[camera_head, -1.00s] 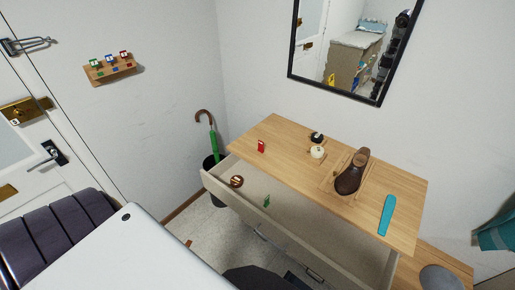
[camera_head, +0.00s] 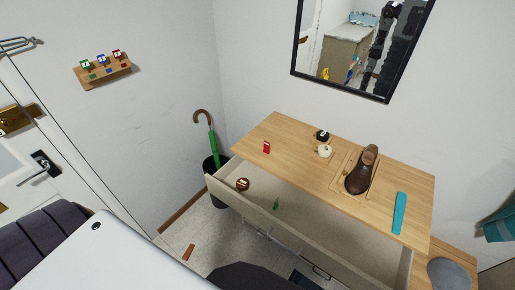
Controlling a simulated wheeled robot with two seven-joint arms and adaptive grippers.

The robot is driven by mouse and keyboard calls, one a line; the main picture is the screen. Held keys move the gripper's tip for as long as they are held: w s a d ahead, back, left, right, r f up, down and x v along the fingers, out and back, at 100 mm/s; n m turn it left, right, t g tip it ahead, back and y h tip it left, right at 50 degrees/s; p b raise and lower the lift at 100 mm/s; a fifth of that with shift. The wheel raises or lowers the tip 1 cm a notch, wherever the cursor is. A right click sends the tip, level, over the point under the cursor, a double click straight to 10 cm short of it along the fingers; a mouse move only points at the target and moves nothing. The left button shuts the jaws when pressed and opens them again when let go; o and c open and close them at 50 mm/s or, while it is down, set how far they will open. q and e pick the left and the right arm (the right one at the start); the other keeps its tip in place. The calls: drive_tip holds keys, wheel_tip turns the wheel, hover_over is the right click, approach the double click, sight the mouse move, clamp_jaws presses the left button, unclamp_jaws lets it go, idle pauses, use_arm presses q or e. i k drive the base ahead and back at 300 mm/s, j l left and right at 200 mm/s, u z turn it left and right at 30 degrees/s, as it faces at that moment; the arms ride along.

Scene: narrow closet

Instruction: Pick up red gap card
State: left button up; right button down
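A small red card (camera_head: 266,147) stands upright on the left part of the wooden dresser top (camera_head: 285,133). It looks like the red gap card. A small green piece (camera_head: 276,204) is in the open drawer (camera_head: 312,231) below. Neither of my grippers shows in the head view, so whether they are open or shut is hidden.
The drawer juts out in front. An umbrella (camera_head: 212,142) stands in a dark bin (camera_head: 213,163) at left. A mirror (camera_head: 361,45) hangs behind.

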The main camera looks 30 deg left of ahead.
sight(266, 144)
drive_tip(key=j+u, duration=0.35)
drive_tip(key=j, duration=0.95)
drive_tip(key=i, duration=0.05)
